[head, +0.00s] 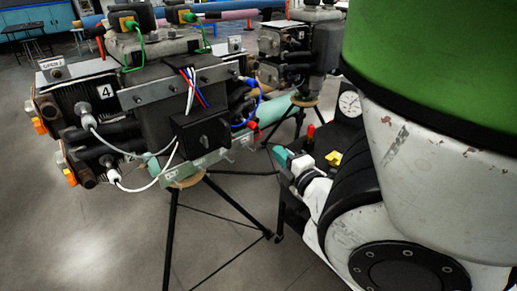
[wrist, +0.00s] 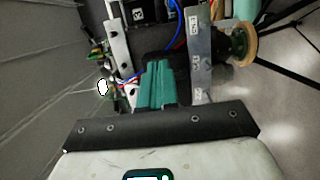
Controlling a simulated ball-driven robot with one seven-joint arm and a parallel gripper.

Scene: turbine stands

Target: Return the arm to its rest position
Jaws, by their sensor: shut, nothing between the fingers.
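My gripper (wrist: 158,68) shows in the wrist view as teal fingers closed together, with nothing held between them. The fingers point toward the machinery of a turbine stand (wrist: 198,60). Whether they touch it cannot be told. In the head view my arm fills the right side, with a large green and white link close to the camera. A small teal piece beside the white parts at the centre may be the gripper's end, but most of it is hidden.
A turbine unit marked 4 (head: 150,100) stands on a black tripod (head: 171,235) at left, with loose white cables (head: 140,185). A second unit (head: 285,50) stands behind it. Blue cabinets (head: 35,20) and a stool are at the back left. Grey floor (head: 80,240) is open at lower left.

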